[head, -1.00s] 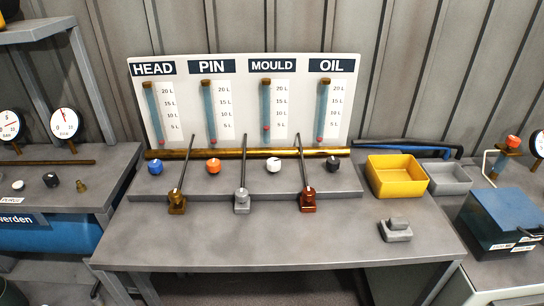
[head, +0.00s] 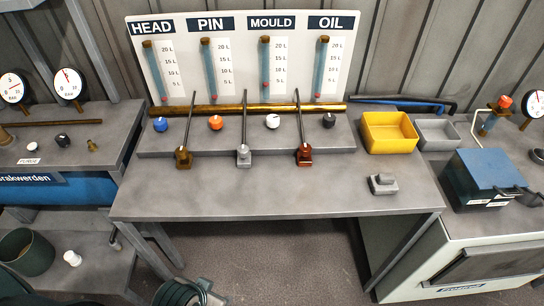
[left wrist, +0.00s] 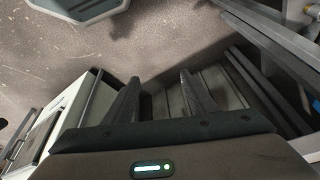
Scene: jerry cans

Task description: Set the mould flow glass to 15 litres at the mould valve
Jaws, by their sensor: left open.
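The mould flow glass (head: 265,65) is a blue upright tube on the white panel, under the MOULD label. A small red mark shows low in it, near or a little below 5 L. The white knob (head: 272,121) below it, in front of the brass pipe, is the mould valve. Its setting is too small to read. My left gripper (head: 210,292) is low at the bottom edge of the head view, in front of the table and well away from the knob. In the left wrist view its two fingers (left wrist: 160,85) are apart with nothing between them. My right gripper is not in view.
Blue (head: 160,124), orange (head: 215,122) and black (head: 329,120) knobs stand in the same row. Bronze (head: 183,157), grey (head: 243,157) and red-brown (head: 304,155) levers rise in front of the row. A yellow bin (head: 388,133) is at the right. The table front (head: 275,195) is largely clear.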

